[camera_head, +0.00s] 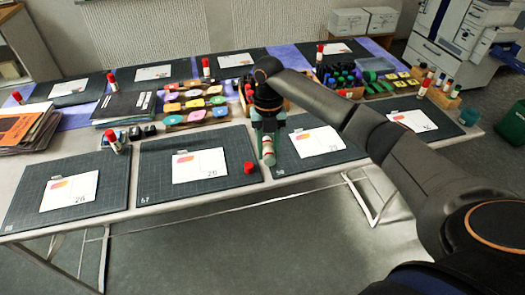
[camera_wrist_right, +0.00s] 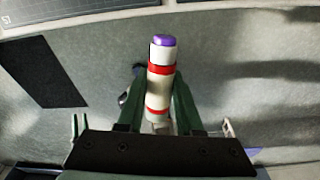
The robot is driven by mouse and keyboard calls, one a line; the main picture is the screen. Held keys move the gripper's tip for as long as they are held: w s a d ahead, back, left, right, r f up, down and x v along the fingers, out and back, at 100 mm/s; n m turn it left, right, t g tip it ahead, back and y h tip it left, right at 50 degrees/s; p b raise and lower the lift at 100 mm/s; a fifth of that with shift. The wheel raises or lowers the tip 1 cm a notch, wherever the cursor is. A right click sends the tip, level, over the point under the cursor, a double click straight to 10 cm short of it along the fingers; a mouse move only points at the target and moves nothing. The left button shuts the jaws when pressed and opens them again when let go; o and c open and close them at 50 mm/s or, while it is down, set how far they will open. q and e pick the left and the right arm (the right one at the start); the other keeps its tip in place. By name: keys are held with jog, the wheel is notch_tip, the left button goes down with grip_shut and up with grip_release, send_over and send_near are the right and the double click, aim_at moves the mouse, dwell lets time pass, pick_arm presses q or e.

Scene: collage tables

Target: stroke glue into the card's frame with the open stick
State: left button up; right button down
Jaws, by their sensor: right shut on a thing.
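My right gripper (camera_head: 268,152) is shut on an open glue stick and hangs near the front edge of the table, between the middle and right front mats. In the right wrist view the glue stick (camera_wrist_right: 161,75) is white with red bands and a bare purple tip, between the green fingers (camera_wrist_right: 158,118). A red cap (camera_head: 249,168) is on the middle mat's right edge, left of the gripper. White cards with an orange-pink mark lie on the front mats: left (camera_head: 69,191), middle (camera_head: 200,166), right (camera_head: 318,141). Their printed frames are too small to make out. My left gripper is out of view.
Other capped glue sticks (camera_head: 112,140) stand around the table. Colourful pads (camera_head: 195,105), a dark stack of books (camera_head: 124,107) and trays of markers fill the middle. My right arm covers part of the right side.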

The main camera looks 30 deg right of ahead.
jog(key=w+d+f+m+y, duration=0.2)
jog(key=d+m+y, duration=0.4)
jog(key=m, duration=0.4)
jog(key=shift+w+d+f, duration=0.2)
jog(key=shift+d+f, duration=0.35)
jog(key=shift+d, duration=0.3)
jog(key=shift+d+m, duration=0.15)
jog(key=shift+m, duration=0.15)
